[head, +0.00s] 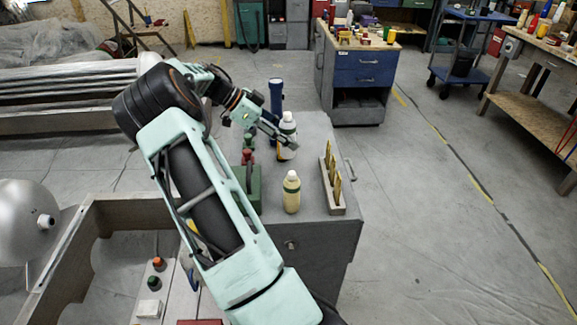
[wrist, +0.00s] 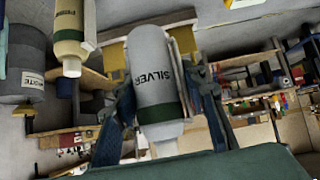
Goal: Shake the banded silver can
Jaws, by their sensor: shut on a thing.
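The silver can (wrist: 152,70) is pale grey with a dark green band, a white cap and the word SILVER. It sits between the two fingers of my gripper (wrist: 160,112) in the wrist view, which is upside down. In the head view the can (head: 287,150) looks white and upright at the cabinet top, with my gripper (head: 272,130) shut on it from the left. I cannot tell whether its base touches the top. My fingers hide part of its side.
A cream can (head: 291,195) labelled PRIMER stands nearer on the grey cabinet (head: 318,238). A holder with brass-coloured plates (head: 335,190) is to its right, a green box (head: 248,185) to its left. A blue cylinder (head: 276,92) stands behind. Open floor (head: 430,190) lies right.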

